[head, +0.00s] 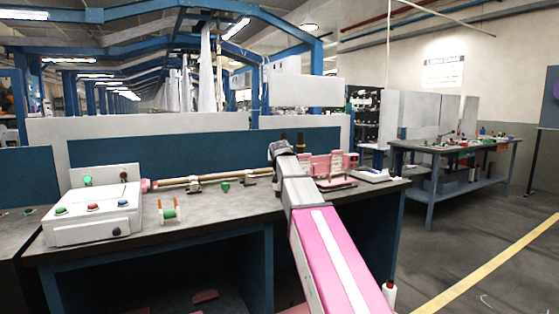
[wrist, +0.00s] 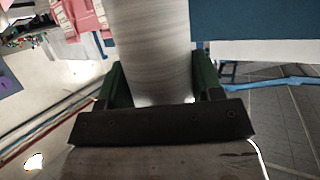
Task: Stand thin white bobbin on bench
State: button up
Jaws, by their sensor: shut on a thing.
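A pale grey-white, thread-wound cylinder, which looks like the thin white bobbin (wrist: 152,45), fills the middle of the wrist view. My gripper (wrist: 158,82) is shut on it, with a green finger on each side. Its far end runs out of the top of the picture. In the head view my arm reaches over the bench (head: 228,204), and its wrist hides most of the gripper. I cannot make out the held bobbin there.
A white control box (head: 95,214) stands at the bench's left. A small green-spool holder (head: 169,214) and a rod on brackets (head: 205,180) are beside it. Pink-red parts (head: 325,164) stand right of my wrist. The front middle of the bench is clear. A white cone (head: 389,292) shows low right.

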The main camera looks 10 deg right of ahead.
jog(key=shift+f, duration=0.1)
jog(key=o, duration=1.6)
jog(key=shift+o, duration=0.2)
jog(key=shift+s, duration=0.1)
jog(key=v, duration=1)
jog(key=shift+s, duration=0.3)
